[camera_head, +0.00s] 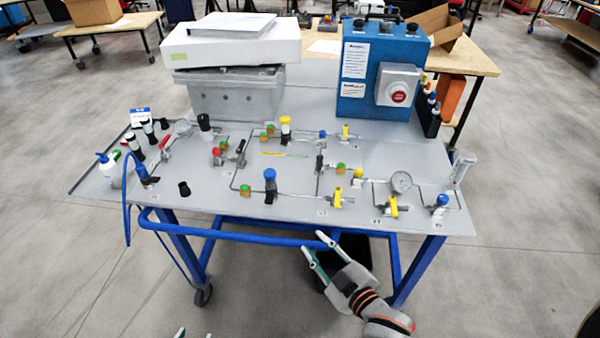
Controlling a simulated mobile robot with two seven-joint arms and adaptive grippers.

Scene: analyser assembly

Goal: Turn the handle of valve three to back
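A flat panel (225,197) on a blue-legged table carries thin pipes with several valves. Their labels are too small to read, so I cannot tell which is valve three. Lever handles include a red one (165,141), a black one (240,147), another black one (319,163), and yellow ones at the back (345,131), front middle (337,196) and front right (393,206). My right gripper (315,243) is open and empty, in front of and below the panel's front edge.
A blue box (382,62) with a red button and a grey case (236,95) under a white box (230,42) stand behind the pipes. A pressure gauge (401,182) rises front right. A blue rail (240,234) runs below the front edge.

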